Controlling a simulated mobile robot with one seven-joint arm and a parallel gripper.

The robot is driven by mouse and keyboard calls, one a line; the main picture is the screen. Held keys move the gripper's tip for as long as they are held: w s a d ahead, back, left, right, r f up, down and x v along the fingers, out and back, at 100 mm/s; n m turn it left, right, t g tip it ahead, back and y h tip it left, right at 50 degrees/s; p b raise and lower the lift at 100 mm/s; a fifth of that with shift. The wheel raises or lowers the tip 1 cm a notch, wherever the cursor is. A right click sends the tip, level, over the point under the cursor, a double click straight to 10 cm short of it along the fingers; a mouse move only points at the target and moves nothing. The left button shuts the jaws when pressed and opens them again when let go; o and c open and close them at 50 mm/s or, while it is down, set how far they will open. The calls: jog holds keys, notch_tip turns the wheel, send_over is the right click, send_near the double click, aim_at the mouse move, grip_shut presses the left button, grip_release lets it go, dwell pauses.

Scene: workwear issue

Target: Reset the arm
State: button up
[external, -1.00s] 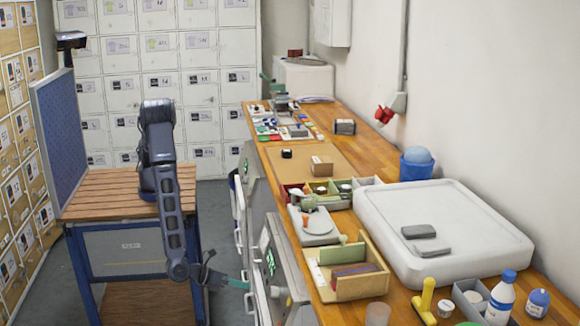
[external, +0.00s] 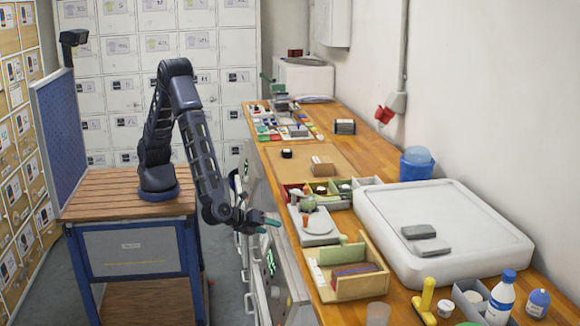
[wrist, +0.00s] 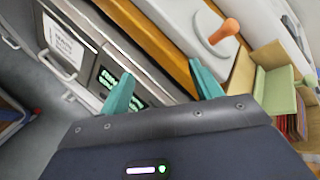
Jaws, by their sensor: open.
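My gripper (external: 266,223) is at the left side of the wooden workbench (external: 385,290), near the bench's front edge and beside the grey cabinet fronts below it. In the wrist view my gripper (wrist: 163,88) shows two teal fingers spread well apart with nothing between them. My arm rises from its round base on the slatted wooden top of the blue-framed cart (external: 110,193), bends at a high elbow and slopes down to the right.
A grey plate with an orange-handled tool (external: 308,226) and a wooden box (external: 362,287) lie close to my gripper. Lockers (external: 110,90) stand behind the cart. The floor between cart and bench is narrow.

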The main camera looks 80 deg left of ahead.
jog(key=w+a+r+n+g+y, duration=0.1)
jog(key=w+a+r+n+g, duration=0.15)
jog(key=a+r, duration=0.6)
jog(key=w+a+r+n+g+y, duration=0.1)
jog(key=w+a+r+n, duration=0.3)
jog(key=a, duration=0.7)
jog(key=s+a+r+n+g, duration=0.25)
jog(key=a+r, duration=0.25)
jog(key=a, duration=0.4)
jog(key=s+a+r+n+g, duration=0.1)
jog(key=a+r+n, duration=0.25)
jog(key=a, duration=0.45)
jog(key=s+a+r+n+g+h, duration=0.1)
jog(key=s+a+r+n+h, duration=0.15)
jog(key=s+a, duration=0.35)
jog(key=s+a+r+n+h, duration=0.1)
jog(key=s+a+r+n, duration=0.25)
jog(key=a, duration=0.45)
jog(key=s+a+r+n+t+h, duration=0.1)
jog(key=s+a+n, duration=0.4)
jog(key=s, duration=0.7)
jog(key=shift+s+a+r+h, duration=0.15)
jog(key=shift+s+a+h, duration=0.15)
jog(key=shift+a+h, duration=0.4)
jog(key=shift+d, duration=0.15)
